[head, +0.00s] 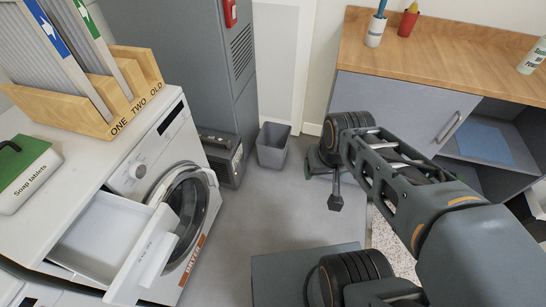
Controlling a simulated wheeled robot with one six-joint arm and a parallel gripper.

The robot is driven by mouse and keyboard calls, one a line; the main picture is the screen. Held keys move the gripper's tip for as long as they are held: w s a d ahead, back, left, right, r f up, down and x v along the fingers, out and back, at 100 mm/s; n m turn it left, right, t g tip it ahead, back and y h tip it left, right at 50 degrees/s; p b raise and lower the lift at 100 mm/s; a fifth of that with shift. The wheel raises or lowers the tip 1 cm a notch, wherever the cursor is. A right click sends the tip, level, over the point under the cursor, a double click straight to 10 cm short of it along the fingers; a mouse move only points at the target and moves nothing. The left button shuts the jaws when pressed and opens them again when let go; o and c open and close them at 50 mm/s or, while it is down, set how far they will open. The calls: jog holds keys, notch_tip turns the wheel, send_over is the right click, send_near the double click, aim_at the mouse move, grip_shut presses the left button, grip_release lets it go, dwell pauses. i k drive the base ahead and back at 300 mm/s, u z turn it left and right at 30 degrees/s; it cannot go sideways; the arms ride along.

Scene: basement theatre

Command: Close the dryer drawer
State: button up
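The white dryer (206,233) stands at the left, with a round glass door and an orange label on its front. Its drawer (98,237) is pulled out at the upper left of the front. The drawer's front panel (150,254) stands well clear of the machine, and the tray looks empty. My gripper (335,204) hangs from my arm over the floor, right of the dryer and apart from the drawer. It is small and dark here, so I cannot tell whether its fingers are open or shut. I see nothing held in it.
A wooden rack (92,112) and a soap tablets box (27,172) stand on the dryer. A grey bin (272,145) and a dark case (222,156) are on the floor behind. A wooden-topped cabinet (460,60) is at right. Floor (245,215) beside the dryer is clear.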

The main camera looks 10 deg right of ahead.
aim_at(124, 246)
jog(key=u, duration=0.05)
jog(key=k, duration=0.5)
jog(key=u, duration=1.5)
jog(key=i, duration=0.4)
jog(key=z, duration=1.55)
jog(key=k, duration=0.8)
jog(key=u, duration=1.4)
